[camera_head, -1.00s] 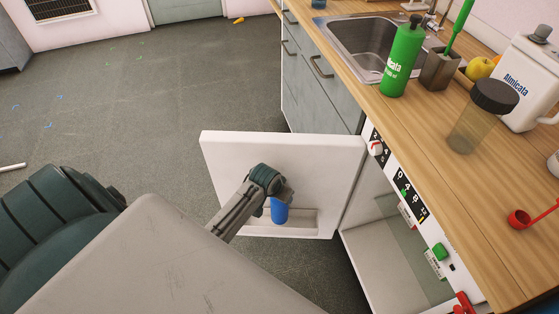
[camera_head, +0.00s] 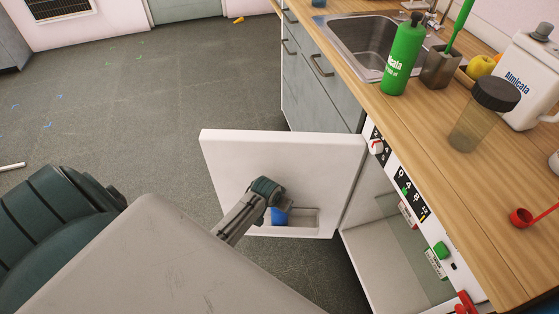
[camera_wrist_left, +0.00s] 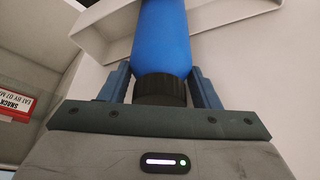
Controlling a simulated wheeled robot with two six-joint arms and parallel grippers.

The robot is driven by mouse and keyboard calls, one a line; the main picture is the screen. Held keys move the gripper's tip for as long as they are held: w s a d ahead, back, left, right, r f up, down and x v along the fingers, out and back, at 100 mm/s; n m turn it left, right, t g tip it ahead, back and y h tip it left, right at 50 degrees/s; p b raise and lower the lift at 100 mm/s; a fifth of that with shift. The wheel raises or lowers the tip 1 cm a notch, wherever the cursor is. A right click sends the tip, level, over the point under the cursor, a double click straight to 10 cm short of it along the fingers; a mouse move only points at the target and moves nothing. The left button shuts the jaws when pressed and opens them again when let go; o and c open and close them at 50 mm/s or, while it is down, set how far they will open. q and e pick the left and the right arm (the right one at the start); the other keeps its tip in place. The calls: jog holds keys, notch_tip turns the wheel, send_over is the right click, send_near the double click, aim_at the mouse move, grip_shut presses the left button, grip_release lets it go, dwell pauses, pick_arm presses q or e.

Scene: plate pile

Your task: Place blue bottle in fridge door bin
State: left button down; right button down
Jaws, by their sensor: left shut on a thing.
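The blue bottle (camera_head: 279,217) is at the door bin (camera_head: 308,218) on the inner face of the open white fridge door (camera_head: 300,160). My left gripper (camera_head: 277,203) is above it, shut on its top end. In the left wrist view the blue bottle (camera_wrist_left: 162,42) shows its black cap (camera_wrist_left: 160,90) between the two fingers of my left gripper (camera_wrist_left: 162,78), and its far end reaches to the white bin (camera_wrist_left: 105,22). Whether the bottle touches the bin floor is hidden. My right gripper is not in view.
The fridge interior (camera_head: 385,255) opens right of the door. The wooden counter (camera_head: 480,200) above it holds a green bottle (camera_head: 402,62), a dark-lidded jar (camera_head: 480,120) and a white canister (camera_head: 530,85). The grey floor (camera_head: 150,90) left of the door is mostly clear.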

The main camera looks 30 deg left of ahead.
pick_arm(q)
jog(key=c, duration=0.8)
grip_release()
jog(key=shift+o, duration=0.2)
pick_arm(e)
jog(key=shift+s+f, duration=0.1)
pick_arm(q)
jog(key=p+v, duration=0.2)
jog(key=v, duration=1)
jog(key=s+d+f+m+g, duration=0.1)
jog(key=s+f+g, duration=0.2)
jog(key=s+f, duration=2.1)
notch_tip(320, 180, down, 2)
jog(key=shift+d+f+y, duration=0.15)
jog(key=shift+d+y, duration=0.05)
jog(key=shift+y, duration=0.2)
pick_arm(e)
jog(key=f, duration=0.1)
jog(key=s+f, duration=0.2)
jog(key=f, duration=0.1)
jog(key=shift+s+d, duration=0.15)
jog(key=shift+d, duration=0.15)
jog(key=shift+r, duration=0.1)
